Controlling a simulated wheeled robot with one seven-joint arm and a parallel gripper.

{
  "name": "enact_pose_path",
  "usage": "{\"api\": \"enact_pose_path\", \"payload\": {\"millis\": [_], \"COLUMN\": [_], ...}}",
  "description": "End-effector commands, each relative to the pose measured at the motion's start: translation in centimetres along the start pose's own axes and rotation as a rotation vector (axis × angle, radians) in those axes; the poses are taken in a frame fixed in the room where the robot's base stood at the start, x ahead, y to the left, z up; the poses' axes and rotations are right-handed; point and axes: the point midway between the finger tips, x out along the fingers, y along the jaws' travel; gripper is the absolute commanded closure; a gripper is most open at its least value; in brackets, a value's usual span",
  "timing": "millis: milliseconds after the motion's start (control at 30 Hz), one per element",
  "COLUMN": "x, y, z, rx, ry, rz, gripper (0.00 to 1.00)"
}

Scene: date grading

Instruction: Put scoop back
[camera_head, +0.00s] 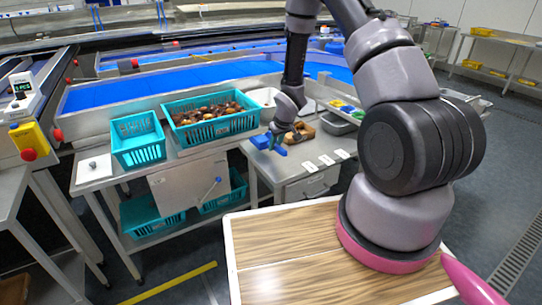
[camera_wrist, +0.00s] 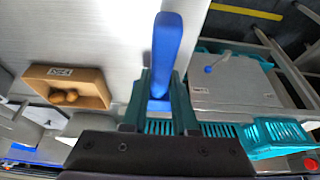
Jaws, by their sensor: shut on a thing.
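A blue scoop (camera_head: 268,141) shows at my gripper in the head view, above the grey side counter. In the wrist view its blue handle (camera_wrist: 166,50) stands between the two fingers and runs away from me. My gripper (camera_wrist: 160,105) is shut on it. In the head view my gripper (camera_head: 280,132) is over the counter's left part, just left of a small brown box; its fingertips are hard to make out. The scoop's bowl is not clear in either view. I cannot tell whether the scoop touches the counter.
The brown box (camera_wrist: 41,85) holds a few dates. A teal crate of dates (camera_head: 217,133) and an empty teal crate (camera_head: 147,156) stand left. White cards (camera_head: 326,160) lie on the counter's front. A grey bin (camera_head: 337,126) stands right. A blue-handled tool (camera_head: 212,187) is on the grey panel below.

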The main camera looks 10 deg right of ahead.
Motion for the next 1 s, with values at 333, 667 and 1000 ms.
{"api": "enact_pose_path", "payload": {"millis": [333, 667, 1000], "x": [3.6, 4.4, 4.7], "y": [0.0, 0.0, 0.0], "z": [1.5, 1.8, 1.9], "rx": [0.0, 0.001, 0.002], "ry": [-0.002, 0.001, 0.0], "rz": [0.0, 0.0, 0.0], "gripper": [1.0, 1.0, 0.43]}}
